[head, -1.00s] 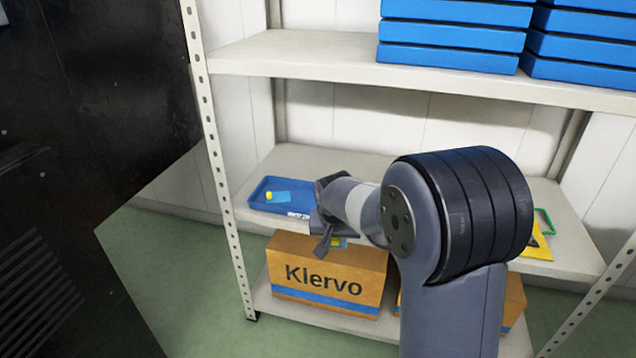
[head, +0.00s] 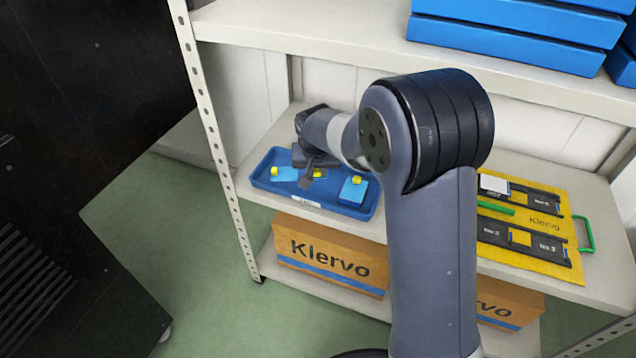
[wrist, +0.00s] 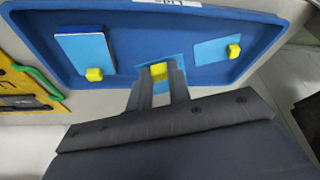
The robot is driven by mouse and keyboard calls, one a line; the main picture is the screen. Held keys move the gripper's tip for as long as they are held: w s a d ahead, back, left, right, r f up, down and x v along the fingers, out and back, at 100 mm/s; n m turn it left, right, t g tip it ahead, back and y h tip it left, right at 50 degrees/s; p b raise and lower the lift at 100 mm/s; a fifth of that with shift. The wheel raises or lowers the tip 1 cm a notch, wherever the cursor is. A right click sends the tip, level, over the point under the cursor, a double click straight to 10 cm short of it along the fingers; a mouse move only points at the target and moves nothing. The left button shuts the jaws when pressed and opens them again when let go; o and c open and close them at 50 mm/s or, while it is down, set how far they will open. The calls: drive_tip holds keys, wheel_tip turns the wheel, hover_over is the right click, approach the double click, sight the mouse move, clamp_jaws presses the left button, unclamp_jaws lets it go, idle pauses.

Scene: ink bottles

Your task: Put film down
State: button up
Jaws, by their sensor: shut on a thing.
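The blue tray (head: 262,185) lies on the middle shelf; it also fills the top of the wrist view (wrist: 45,40). My gripper (wrist: 158,80) is shut on the yellow block of a light-blue film (wrist: 145,60) between two other films. Whether this film touches the tray floor is unclear. In the head view my gripper (head: 312,178) is over the tray's middle, partly hiding the held film (head: 320,173). One light-blue film with a yellow block (head: 286,174) lies to its left in the tray, another (head: 353,191) to its right.
A yellow Klervo board (head: 545,207) with black strips and green handles lies right of the tray. Klervo cartons (head: 330,262) stand on the lower shelf. Blue boxes (head: 515,28) are stacked on the upper shelf. A shelf post (head: 215,140) stands left of the tray.

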sight(317, 190)
wheel_tip(317, 190, down, 5)
drive_tip(key=shift+b, duration=0.55)
drive_tip(key=shift+f+b, duration=0.45)
drive_tip(key=shift+f, duration=0.05)
drive_tip(key=o, duration=0.7)
drive_tip(key=shift+r, duration=0.15)
drive_tip(key=shift+r+p, duration=0.55)
drive_tip(key=shift+p, duration=0.05)
drive_tip(key=p+v, duration=0.2)
drive_tip(key=v, duration=0.9)
drive_tip(key=shift+s+r, duration=0.3)
